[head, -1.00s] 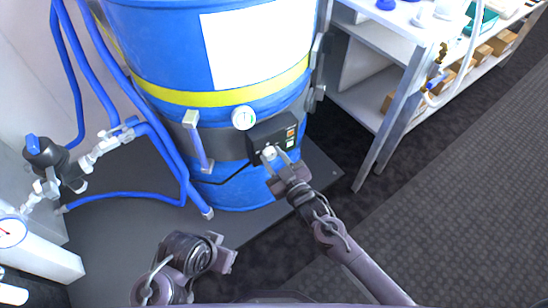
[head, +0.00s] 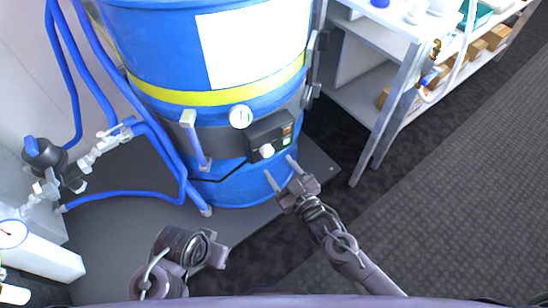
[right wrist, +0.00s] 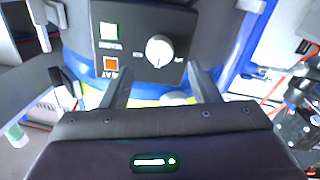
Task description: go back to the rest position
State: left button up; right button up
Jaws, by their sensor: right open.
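My right gripper (head: 281,172) is open and empty, in front of and a little below the black control box on the blue tank. It also shows in the right wrist view (right wrist: 163,88), its two fingers spread below the box. The control box (head: 271,136) carries a white round knob, which shows in the right wrist view (right wrist: 159,50), and an orange switch (right wrist: 111,65) and a green-white one (right wrist: 109,31). The gripper is apart from the knob. My left arm shows at the bottom left of the head view; its gripper (head: 217,255) is small and its jaws are unclear.
The blue tank (head: 160,60) with a yellow band stands on a dark grey base plate (head: 110,240). Blue hoses and a valve (head: 40,155) are at the left. A metal shelf (head: 375,115) with boxes stands at the right. The dark floor (head: 460,180) at right is clear.

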jog(key=shift+v, duration=1.1)
